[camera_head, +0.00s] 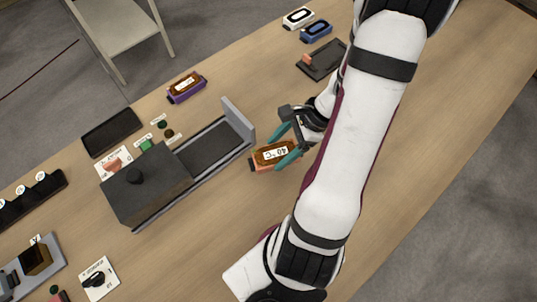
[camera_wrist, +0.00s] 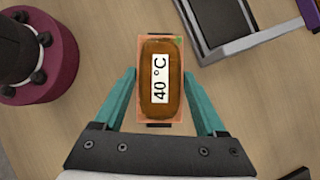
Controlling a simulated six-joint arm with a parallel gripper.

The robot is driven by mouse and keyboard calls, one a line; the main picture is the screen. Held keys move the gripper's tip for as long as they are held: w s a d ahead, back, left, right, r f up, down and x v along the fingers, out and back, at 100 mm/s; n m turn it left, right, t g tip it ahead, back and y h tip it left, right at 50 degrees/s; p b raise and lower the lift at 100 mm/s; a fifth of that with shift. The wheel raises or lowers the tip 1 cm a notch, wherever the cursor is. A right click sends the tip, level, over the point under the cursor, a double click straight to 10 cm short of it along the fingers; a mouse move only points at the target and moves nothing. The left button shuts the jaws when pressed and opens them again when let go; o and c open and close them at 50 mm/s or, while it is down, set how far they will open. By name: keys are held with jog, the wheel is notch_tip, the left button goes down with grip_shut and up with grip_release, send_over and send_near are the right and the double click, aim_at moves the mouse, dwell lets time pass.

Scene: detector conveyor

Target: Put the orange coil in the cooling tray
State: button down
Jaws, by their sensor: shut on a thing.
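The orange coil (camera_head: 262,160) is a small orange block with a brown winding and a white "40 °C" label. It lies by the right end of the conveyor in the head view. In the wrist view the coil (camera_wrist: 160,108) is between the teal fingers. My gripper (camera_head: 272,154) is shut on its two long sides. I cannot tell whether it touches the table. A flat black tray (camera_head: 112,132) lies beyond the conveyor's left part. A dark tray (camera_head: 318,66) with a small orange piece lies at the back. I cannot tell which is the cooling tray.
The conveyor (camera_head: 212,146) has an upright grey end plate (camera_head: 238,121) and a dark box (camera_head: 145,185) over it. A purple coil (camera_head: 186,88) lies behind it. White and blue coils (camera_head: 316,31) sit at the back. Table between conveyor and back tray is clear.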

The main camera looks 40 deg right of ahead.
aim_at(271, 156)
jog(key=shift+w+a+f, duration=0.25)
jog(key=shift+w+f, duration=0.2)
jog(key=shift+w+a+f, duration=0.25)
jog(key=shift+w+f, duration=0.2)
jog(key=shift+f, duration=1.7)
grip_release()
